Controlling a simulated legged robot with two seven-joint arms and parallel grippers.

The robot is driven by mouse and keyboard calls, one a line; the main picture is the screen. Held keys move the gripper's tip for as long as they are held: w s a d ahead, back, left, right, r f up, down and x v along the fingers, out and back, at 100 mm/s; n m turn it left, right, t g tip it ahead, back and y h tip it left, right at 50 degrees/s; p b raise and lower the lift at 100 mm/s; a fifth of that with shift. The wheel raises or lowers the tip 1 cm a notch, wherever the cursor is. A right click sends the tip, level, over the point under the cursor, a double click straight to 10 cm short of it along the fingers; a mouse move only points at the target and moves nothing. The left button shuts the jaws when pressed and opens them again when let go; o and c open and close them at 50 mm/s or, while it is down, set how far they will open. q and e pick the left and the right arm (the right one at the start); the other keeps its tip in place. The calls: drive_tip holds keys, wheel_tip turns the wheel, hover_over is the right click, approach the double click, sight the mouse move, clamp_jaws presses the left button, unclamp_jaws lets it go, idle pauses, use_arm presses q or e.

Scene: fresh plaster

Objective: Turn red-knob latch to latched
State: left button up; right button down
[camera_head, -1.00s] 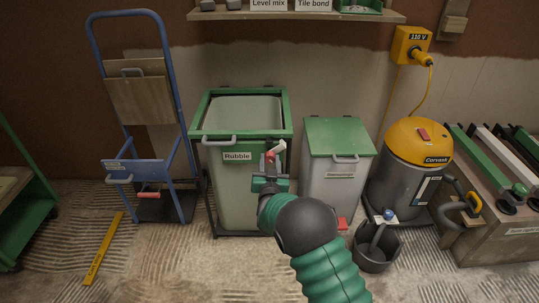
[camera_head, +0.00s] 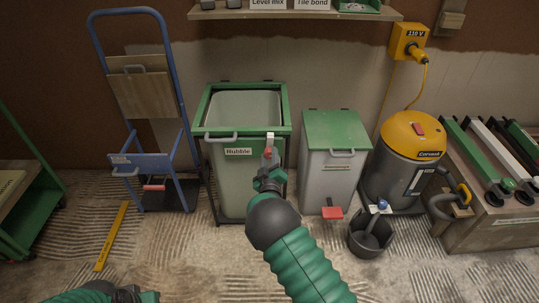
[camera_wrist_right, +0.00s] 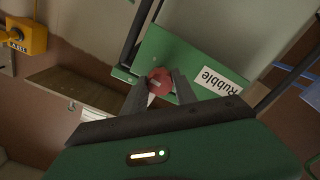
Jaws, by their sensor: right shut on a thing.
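The red-knob latch is on the front of the Rubble bin (camera_head: 236,178), at the right of its label. Its pale bar (camera_head: 270,138) points straight up in the head view, and its red knob (camera_head: 268,153) is just below. My right gripper (camera_head: 269,164) is shut on the knob and partly hides it. In the right wrist view the red knob (camera_wrist_right: 160,80) sits between the two fingertips. Part of my left gripper (camera_head: 130,294) shows at the bottom left edge, away from the bin; its fingers cannot be made out.
A grey bin with a green lid (camera_head: 336,130) stands close at the right, with a red pedal (camera_head: 332,213). A black bucket (camera_head: 371,237) and a vacuum (camera_head: 404,160) stand further right. A blue hand truck (camera_head: 185,80) is at the left. A yellow level (camera_head: 112,237) lies on the floor.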

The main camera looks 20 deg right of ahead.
use_arm(q)
drive_tip(key=shift+r, duration=0.25)
use_arm(e)
drive_tip(key=shift+a+f+n, duration=0.1)
drive_tip(key=shift+f+n, duration=0.15)
drive_tip(key=shift+n, duration=0.25)
drive_tip(key=c, duration=1.2)
unclamp_jaws()
drive_tip(key=shift+o, duration=1)
drive_tip(key=shift+r, duration=0.15)
